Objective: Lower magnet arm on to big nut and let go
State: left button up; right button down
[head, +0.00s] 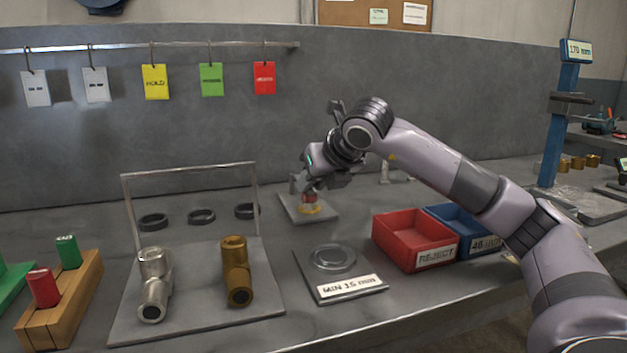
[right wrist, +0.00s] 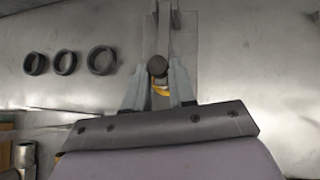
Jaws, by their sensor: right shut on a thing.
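My right gripper (head: 309,190) is over a small grey plate (head: 325,215) at the back middle of the bench. It is shut on a small piece with a red part (head: 309,198), which I take to be the magnet arm; the fingers hide much of it. A brass-yellow ring (head: 309,209), probably the big nut, shows just below on the plate. I cannot tell whether they touch. In the right wrist view, a yellow curved edge (right wrist: 162,91) shows between the fingers, beside a dark round knob (right wrist: 157,66) on a grey bar. My left gripper is not in view.
Red (head: 405,246) and blue (head: 466,225) bins stand at the right. A clear round dish sits on the "MIN 15" plate (head: 348,288) in front. Pipe fittings stand on a board (head: 195,320) at left, with dark rings (head: 201,217) behind. A height gauge (head: 560,120) stands far right.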

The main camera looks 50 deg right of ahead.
jog(key=shift+a+f, duration=0.15)
jog(key=shift+f, duration=0.35)
jog(key=c, duration=1)
grip_release()
jog(key=shift+o, duration=0.2)
jog(key=shift+r, duration=0.2)
jog(key=shift+s+r, duration=0.15)
jog(key=p+v, duration=0.1)
jog(key=v, duration=0.5)
jog(key=shift+s+r, duration=0.15)
jog(key=shift+s, duration=0.1)
